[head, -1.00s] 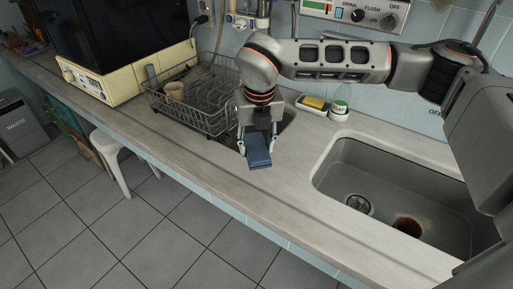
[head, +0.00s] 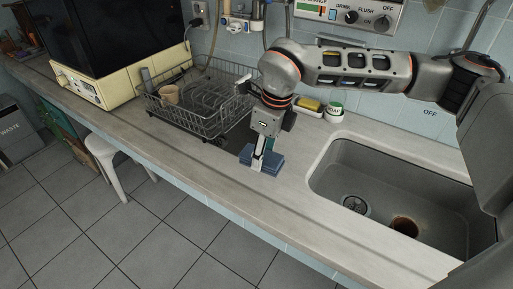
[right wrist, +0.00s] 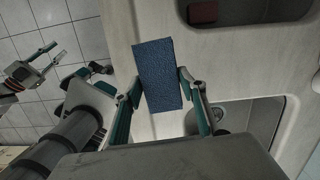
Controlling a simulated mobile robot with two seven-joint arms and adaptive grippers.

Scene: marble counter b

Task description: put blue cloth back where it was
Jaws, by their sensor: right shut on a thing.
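The blue cloth (head: 270,164) is a folded, flat rectangular pad, low over the counter (head: 215,168) between the dish rack and the large sink. My right gripper (head: 260,158) points down with its fingers shut on the cloth. In the right wrist view the cloth (right wrist: 158,75) sits between the two fingers of my right gripper (right wrist: 160,92). I cannot tell whether the cloth touches the counter. My left gripper (right wrist: 28,76) seems to show at the left edge of the right wrist view, over the floor; its jaw state is unclear. It is outside the head view.
A wire dish rack (head: 205,125) with a tan cup (head: 169,94) stands left of my right gripper. A large sink (head: 350,160) lies to the right. A yellow sponge (head: 309,104) and a soap bottle (head: 335,109) stand behind. The front counter strip is clear.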

